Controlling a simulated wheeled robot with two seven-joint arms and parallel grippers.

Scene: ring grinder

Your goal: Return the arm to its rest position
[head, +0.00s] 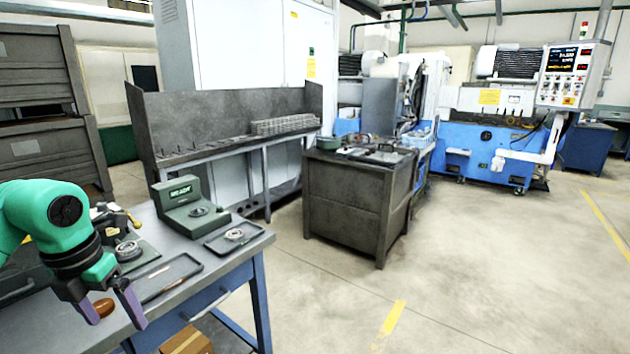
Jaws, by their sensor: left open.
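My left arm comes in from the left with its green wrist. My left gripper (110,307) is open, with two purple fingers pointing down over the front part of the workbench (215,277). My right gripper is out of view.
A green gauge (182,196) stands at the bench's back. A small tray with a ring (234,235) and a dark tray with thin tools (168,278) lie nearby. A grey metal bin (345,205) and blue grinding machines (500,150) stand beyond open floor.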

